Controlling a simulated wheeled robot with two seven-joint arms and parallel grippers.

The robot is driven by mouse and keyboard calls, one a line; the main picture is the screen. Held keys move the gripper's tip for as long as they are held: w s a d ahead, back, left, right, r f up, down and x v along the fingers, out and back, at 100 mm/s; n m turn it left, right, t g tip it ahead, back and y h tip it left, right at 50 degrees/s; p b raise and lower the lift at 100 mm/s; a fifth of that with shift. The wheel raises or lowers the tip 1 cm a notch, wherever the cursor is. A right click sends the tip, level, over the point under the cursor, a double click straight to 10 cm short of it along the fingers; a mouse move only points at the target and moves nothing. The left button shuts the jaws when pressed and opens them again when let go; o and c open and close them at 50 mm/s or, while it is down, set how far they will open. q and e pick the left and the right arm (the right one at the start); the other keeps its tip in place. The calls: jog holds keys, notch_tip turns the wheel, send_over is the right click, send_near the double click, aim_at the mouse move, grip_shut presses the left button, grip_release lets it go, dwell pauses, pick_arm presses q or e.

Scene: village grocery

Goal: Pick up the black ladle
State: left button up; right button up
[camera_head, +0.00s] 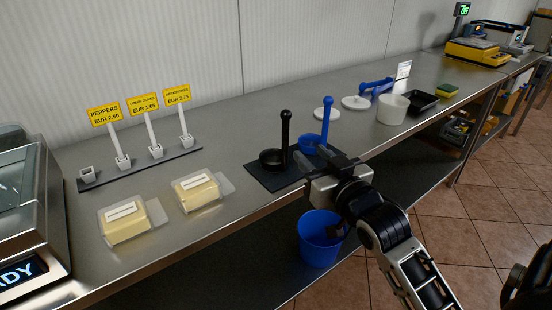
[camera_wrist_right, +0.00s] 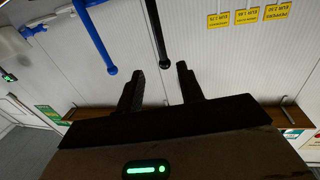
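The black ladle (camera_head: 286,130) stands upright on a dark mat (camera_head: 262,178) on the steel counter, bowl down and ball-ended handle up. My right gripper (camera_head: 312,158) is open and empty, just right of the black ladle and low over the mat's right side. In the right wrist view, the black handle (camera_wrist_right: 155,35) reaches down so that its ball end appears between the two spread fingers of the gripper (camera_wrist_right: 160,68); depth is hard to judge. My left gripper is not in view.
A blue ladle (camera_head: 326,122) stands close behind the right gripper. Butter packs (camera_head: 198,192) and price signs (camera_head: 148,125) are to the left. White lids (camera_head: 355,103), a white tub (camera_head: 393,109) and a black tray (camera_head: 422,101) are to the right. A blue bucket (camera_head: 320,240) is below the counter edge.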

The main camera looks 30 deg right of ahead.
aim_at(287, 131)
jog(key=w, duration=0.4)
jog(key=w+d, duration=0.1)
jog(key=w, duration=0.3)
jog(key=w+p, duration=0.1)
jog(key=w, duration=0.3)
jog(key=shift+d, duration=0.15)
grip_shut()
